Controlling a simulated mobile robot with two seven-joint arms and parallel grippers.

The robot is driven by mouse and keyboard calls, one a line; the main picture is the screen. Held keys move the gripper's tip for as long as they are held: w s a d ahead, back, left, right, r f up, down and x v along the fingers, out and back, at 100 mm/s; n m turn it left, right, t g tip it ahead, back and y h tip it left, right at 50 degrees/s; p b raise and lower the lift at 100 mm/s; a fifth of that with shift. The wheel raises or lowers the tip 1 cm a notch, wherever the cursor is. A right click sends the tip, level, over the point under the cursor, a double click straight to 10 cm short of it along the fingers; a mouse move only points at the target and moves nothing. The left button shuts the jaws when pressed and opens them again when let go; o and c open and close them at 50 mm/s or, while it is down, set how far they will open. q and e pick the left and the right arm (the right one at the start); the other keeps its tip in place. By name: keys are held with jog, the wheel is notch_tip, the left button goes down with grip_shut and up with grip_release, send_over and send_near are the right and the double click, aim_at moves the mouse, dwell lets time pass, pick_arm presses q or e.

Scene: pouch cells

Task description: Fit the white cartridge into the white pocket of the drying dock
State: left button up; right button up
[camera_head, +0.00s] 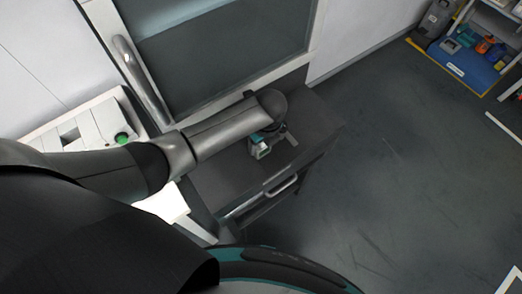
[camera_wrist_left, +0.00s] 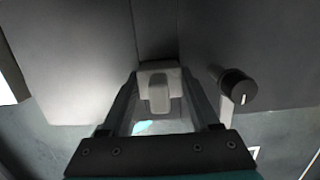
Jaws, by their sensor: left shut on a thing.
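My left gripper (camera_head: 262,147) hangs at the end of my left arm, above the dark cabinet top in the head view. In the left wrist view my left gripper (camera_wrist_left: 157,100) is shut on a pale grey-white piece, which I take as the white cartridge (camera_wrist_left: 158,92), between its two fingers. In the head view only a small whitish part shows at the fingers. The drying dock and its white pocket cannot be made out for sure. A white unit (camera_head: 97,122) with a dark square opening and a green button stands at the left, partly behind my arm. My right gripper is out of view.
The dark cabinet (camera_head: 318,118) has a drawer handle (camera_head: 282,185) at its front. A glass door (camera_head: 215,50) with a long handle (camera_head: 140,75) stands behind. A black knob (camera_wrist_left: 238,88) is close right of the fingers.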

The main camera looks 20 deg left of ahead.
pick_arm(q)
grip_shut()
jog(key=shift+r, duration=0.1)
dwell(0.5)
